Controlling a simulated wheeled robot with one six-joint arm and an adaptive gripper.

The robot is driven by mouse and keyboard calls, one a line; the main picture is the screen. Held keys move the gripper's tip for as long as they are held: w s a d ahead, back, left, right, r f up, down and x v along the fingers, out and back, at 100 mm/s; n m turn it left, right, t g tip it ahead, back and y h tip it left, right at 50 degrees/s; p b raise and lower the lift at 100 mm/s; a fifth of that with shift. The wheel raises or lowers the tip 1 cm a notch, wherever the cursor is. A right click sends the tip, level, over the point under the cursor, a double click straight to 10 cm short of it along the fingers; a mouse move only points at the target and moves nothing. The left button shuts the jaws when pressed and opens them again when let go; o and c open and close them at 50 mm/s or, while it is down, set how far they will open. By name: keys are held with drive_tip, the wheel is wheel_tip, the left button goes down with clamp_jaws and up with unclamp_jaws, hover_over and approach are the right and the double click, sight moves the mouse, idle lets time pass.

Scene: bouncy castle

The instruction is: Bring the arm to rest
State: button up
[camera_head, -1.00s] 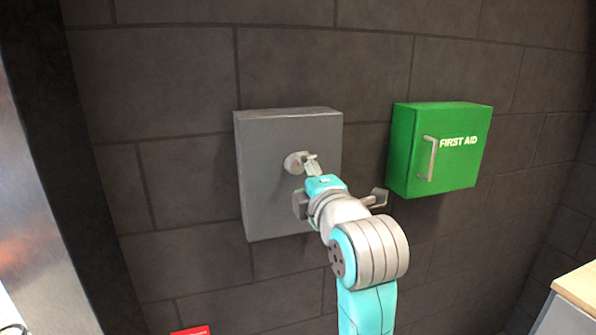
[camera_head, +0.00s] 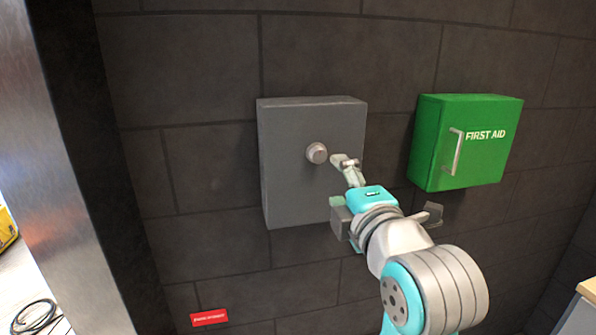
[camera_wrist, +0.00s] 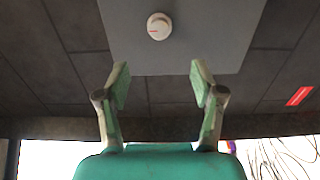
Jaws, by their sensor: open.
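My gripper (camera_head: 347,162) is in front of the lower right part of a grey wall box (camera_head: 290,185) in the head view. A round knob (camera_head: 316,153) sits on the box's front face, just left of my fingertips and apart from them. In the wrist view my gripper (camera_wrist: 160,85) has its two fingers spread wide with nothing between them. The knob (camera_wrist: 159,26) shows there beyond the fingertips, white with a red mark, on the grey box (camera_wrist: 215,30).
A green first aid box (camera_head: 465,145) with a handle hangs on the dark block wall, right of the grey box. A small red sign (camera_head: 209,317) is low on the wall. A metal post (camera_head: 75,150) stands at the left. A wooden-topped cabinet (camera_head: 582,305) is at the lower right.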

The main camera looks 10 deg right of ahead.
wheel_tip(320, 180, down, 17)
drive_tip(key=s+m, duration=0.2)
drive_tip(key=m, duration=0.2)
drive_tip(key=s+f+m+g, duration=0.1)
drive_tip(key=s+f+m, duration=0.2)
drive_tip(key=s+f, duration=0.35)
drive_tip(key=s+f+m+g, duration=0.1)
drive_tip(key=s+f+m, duration=0.15)
drive_tip(key=f, duration=0.65)
drive_tip(key=s+f+m, duration=0.3)
drive_tip(key=s, duration=0.7)
drive_tip(key=s+f+m, duration=0.2)
drive_tip(key=s+f, duration=0.1)
drive_tip(key=s, duration=0.7)
drive_tip(key=s+f+m+g, duration=0.1)
drive_tip(key=s+f+m, duration=0.2)
drive_tip(key=s, duration=0.7)
drive_tip(key=shift+s+d+m, duration=0.25)
drive_tip(key=shift+s+m, duration=0.1)
